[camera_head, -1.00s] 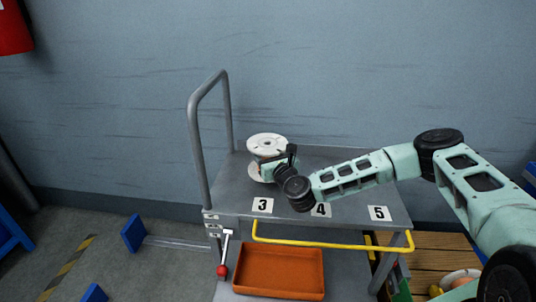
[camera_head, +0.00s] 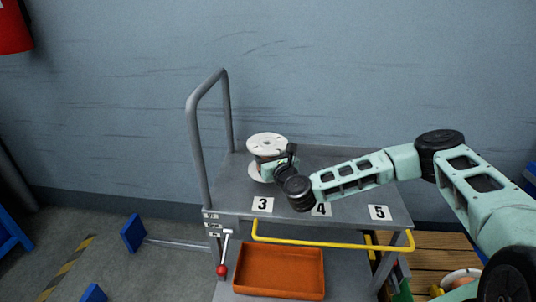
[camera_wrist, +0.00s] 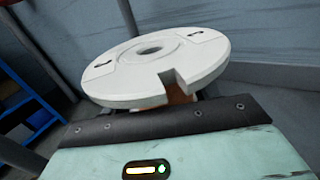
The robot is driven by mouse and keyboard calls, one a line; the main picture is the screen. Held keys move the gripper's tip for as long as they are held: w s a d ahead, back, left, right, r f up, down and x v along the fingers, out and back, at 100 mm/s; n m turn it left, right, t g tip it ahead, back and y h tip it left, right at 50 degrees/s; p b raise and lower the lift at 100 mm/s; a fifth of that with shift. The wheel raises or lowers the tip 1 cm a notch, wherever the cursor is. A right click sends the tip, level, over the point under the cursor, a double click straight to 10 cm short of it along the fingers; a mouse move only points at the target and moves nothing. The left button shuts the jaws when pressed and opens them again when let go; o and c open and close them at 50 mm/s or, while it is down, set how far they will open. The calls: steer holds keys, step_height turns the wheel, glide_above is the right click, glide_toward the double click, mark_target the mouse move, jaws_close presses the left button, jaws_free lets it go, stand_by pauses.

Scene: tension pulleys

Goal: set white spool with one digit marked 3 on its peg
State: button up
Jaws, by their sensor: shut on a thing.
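The white spool (camera_head: 266,141) stands about upright at the left end of the grey cart top (camera_head: 340,165), behind the label 3 (camera_head: 262,205). My gripper (camera_head: 272,166) is shut on the spool between its two flanges, reaching in from the right. In the wrist view the spool's white upper flange (camera_wrist: 155,65) fills the middle, with a centre hole and a notch at its near edge. Its marks are too small to read as a digit. The peg is hidden, and I cannot tell whether the lower flange touches the cart top.
Labels 4 (camera_head: 321,210) and 5 (camera_head: 379,213) lie along the cart's front edge. A grey handle (camera_head: 195,140) rises at the cart's left. An orange tray (camera_head: 280,271) sits on the lower shelf below a yellow rail (camera_head: 330,240). The cart top's back right is clear.

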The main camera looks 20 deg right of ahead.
steer(key=shift+f, duration=0.15)
steer(key=shift+f+b, duration=1.3)
steer(key=shift+b, duration=0.1)
steer(key=shift+f+b, duration=0.45)
steer(key=shift+f, duration=0.05)
steer(key=o, duration=1.5)
steer(key=shift+c, duration=0.2)
steer(key=s, duration=0.5)
steer(key=s+d+p, duration=0.1)
steer(key=s, duration=0.5)
steer(key=s+d, duration=0.1)
steer(key=s, duration=0.5)
steer(key=shift+s+d, duration=0.15)
